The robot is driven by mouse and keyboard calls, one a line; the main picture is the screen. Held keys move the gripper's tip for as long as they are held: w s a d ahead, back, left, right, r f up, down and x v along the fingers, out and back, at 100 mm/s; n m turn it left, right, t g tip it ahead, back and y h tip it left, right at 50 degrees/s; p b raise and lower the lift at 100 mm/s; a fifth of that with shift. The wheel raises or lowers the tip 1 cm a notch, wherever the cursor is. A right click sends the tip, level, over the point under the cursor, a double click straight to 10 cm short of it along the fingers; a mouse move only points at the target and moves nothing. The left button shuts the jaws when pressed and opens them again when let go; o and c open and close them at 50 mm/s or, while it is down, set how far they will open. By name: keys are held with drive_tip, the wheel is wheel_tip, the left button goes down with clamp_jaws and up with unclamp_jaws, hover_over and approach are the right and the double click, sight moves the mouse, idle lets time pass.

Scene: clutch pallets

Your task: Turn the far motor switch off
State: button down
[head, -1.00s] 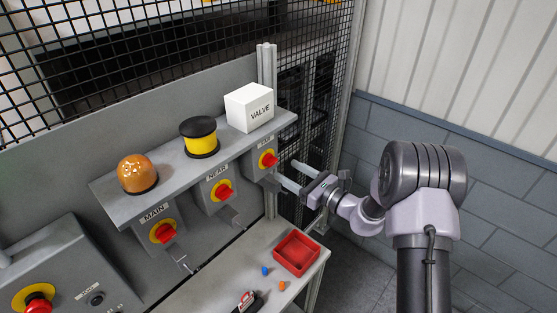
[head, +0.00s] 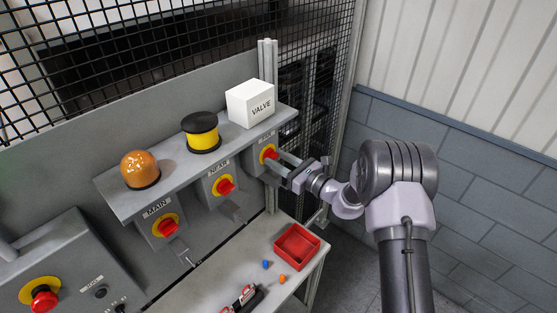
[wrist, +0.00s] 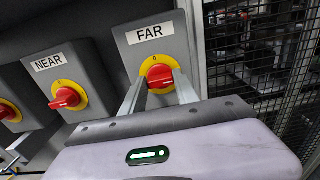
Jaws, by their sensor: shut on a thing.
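The far motor switch is a red rotary knob (wrist: 159,77) on a yellow disc, on a grey box under a FAR label (wrist: 150,33) in the wrist view. It also shows as a red knob (head: 268,153) at the right end of the row in the head view. My gripper (head: 278,159) reaches it from the right. In the wrist view my gripper (wrist: 160,84) has its two fingers on either side of the knob, shut on it. The fingers hide the knob's sides. A 0 mark shows at the top of the disc.
The NEAR switch (wrist: 66,95) and the MAIN switch (head: 166,226) sit to the left. A white VALVE box (head: 250,103), a yellow and black drum (head: 202,133) and an orange lamp (head: 140,170) stand on the shelf above. A red tray (head: 296,247) lies on the bench below.

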drive_tip(key=shift+b, duration=0.35)
drive_tip(key=n+b, duration=0.2)
drive_tip(key=b, duration=0.1)
drive_tip(key=n+b, duration=0.1)
drive_tip(key=b, duration=0.2)
drive_tip(key=shift+f+n+b, duration=0.4)
drive_tip(key=n+b, duration=0.6)
drive_tip(key=b, duration=0.6)
drive_tip(key=shift+s+a+f+b, duration=0.1)
drive_tip(key=shift+f+b, duration=0.05)
drive_tip(key=shift+b, duration=0.15)
drive_tip(key=n+b, duration=0.5)
drive_tip(key=b, duration=0.5)
drive_tip(key=shift+b, duration=0.3)
drive_tip(key=n+b, duration=0.1)
drive_tip(key=b, duration=0.1)
drive_tip(key=n+b, duration=0.1)
drive_tip(key=b, duration=0.1)
drive_tip(key=shift+r+n, duration=0.2)
drive_tip(key=shift+n, duration=0.1)
drive_tip(key=shift+b, duration=0.45)
drive_tip(key=shift+r+n, duration=0.2)
drive_tip(key=shift+n, duration=0.2)
